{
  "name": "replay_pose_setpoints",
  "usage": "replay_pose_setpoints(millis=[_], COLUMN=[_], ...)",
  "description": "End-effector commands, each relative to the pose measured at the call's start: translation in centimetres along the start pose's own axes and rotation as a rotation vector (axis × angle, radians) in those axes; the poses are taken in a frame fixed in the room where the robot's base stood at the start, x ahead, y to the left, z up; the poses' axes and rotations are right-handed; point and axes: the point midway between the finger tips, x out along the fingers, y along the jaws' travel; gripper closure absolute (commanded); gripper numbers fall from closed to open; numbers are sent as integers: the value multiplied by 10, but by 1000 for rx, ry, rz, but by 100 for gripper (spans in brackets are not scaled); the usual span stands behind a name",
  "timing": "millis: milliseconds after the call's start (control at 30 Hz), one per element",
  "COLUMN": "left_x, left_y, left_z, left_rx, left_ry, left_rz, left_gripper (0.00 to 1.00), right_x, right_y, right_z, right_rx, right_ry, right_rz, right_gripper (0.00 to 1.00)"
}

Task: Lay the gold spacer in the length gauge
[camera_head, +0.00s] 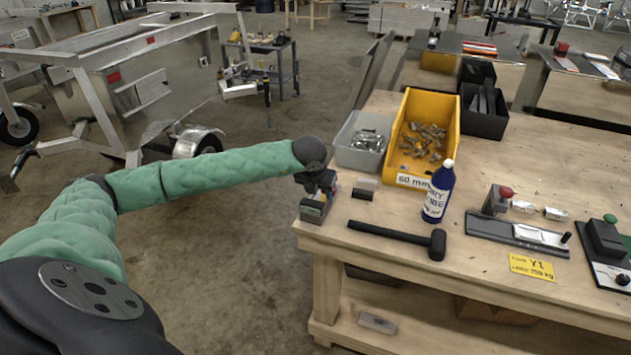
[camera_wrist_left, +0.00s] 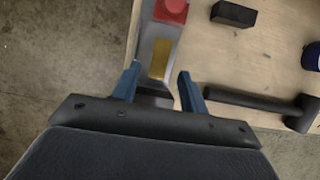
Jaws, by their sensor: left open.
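I cannot tell whether this grey fixture (camera_wrist_left: 148,45) is the length gauge. My left gripper (camera_head: 320,190) is over the fixture in the head view and hides much of it. In the left wrist view its two blue fingers (camera_wrist_left: 159,70) are spread on either side of the fixture near the spacer's near end, with nothing held between them. My right gripper is not in view.
A black mallet (camera_head: 400,237), a dark block (camera_head: 362,194) and a blue bottle (camera_head: 438,192) stand near. Behind are a yellow bin (camera_head: 452,110) and a grey bin (camera_head: 345,152).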

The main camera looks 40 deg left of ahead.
Motion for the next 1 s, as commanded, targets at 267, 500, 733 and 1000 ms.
replay_pose_setpoints(millis=[267, 500, 733, 1000], left_x=[-45, -70, -75, -74], left_y=[0, 0, 0, 0], left_z=[-1, 0, 0, 0], left_rx=[1, 0, 0, 0], left_ry=[-3, -2, 0, 0], left_rz=[1, 0, 0, 0], left_gripper=[56, 56, 56, 56], right_x=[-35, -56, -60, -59], right_y=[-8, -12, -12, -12], right_z=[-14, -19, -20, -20], right_rx=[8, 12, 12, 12], right_ry=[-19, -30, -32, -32], right_rz=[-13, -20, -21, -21], right_gripper=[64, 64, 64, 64])
